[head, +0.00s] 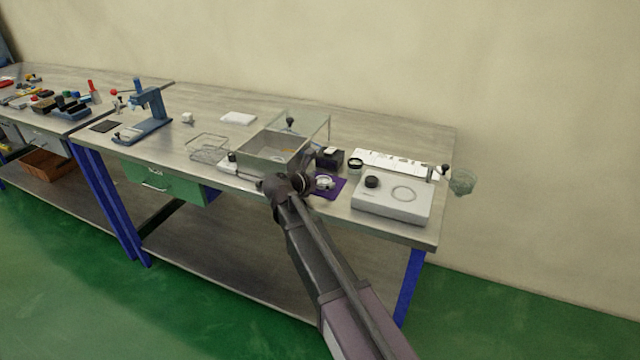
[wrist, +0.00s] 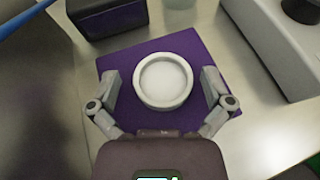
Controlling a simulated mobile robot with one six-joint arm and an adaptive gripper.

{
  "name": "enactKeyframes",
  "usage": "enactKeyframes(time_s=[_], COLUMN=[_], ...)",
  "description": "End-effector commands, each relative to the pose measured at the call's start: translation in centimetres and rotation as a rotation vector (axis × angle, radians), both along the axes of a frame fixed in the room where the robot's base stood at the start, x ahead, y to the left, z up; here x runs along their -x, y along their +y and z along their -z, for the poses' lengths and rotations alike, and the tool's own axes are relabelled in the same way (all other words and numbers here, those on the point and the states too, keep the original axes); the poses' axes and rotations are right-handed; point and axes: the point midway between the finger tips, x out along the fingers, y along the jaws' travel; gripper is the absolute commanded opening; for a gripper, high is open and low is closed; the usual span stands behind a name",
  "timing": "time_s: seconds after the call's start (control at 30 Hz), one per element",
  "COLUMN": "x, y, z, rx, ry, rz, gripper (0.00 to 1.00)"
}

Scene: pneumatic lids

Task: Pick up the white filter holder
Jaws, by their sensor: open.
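The white filter holder (wrist: 164,103) is a round ring with a pale disc inside. It lies on a purple mat (wrist: 183,45) on the bench. In the head view the holder (head: 324,182) is partly visible beside my arm's end. My gripper (wrist: 162,87) is open, with one finger on each side of the holder. A gap shows between each finger and the ring in the wrist view. Whether the fingertips are at the holder's height I cannot tell. In the head view my wrist hides most of the gripper.
A dark box (head: 329,157) stands just behind the mat. A grey open box with a raised clear lid (head: 266,151) is to the left. A white device with a black knob (head: 390,203) is close on the right. A wire basket (head: 208,147) is farther left.

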Motion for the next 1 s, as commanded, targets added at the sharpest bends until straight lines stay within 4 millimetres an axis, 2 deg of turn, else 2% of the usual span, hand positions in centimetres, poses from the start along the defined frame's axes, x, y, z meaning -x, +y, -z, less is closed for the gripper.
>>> enactKeyframes(time_s=[0.3, 0.37, 0.5, 0.53, 1.0], x=[0.01, 0.0, -0.01, -0.01, -0.02], y=[-0.07, -0.07, -0.1, -0.1, -0.16], z=[-0.01, 0.0, 0.0, 0.0, -0.15], rx=[0.0, 0.0, 0.0, 0.0, 0.0], ry=[0.0, 0.0, 0.0, 0.0, 0.001], rz=[0.001, 0.001, 0.002, 0.002, 0.003], gripper=[1.0, 0.85, 0.44, 0.39, 0.38])
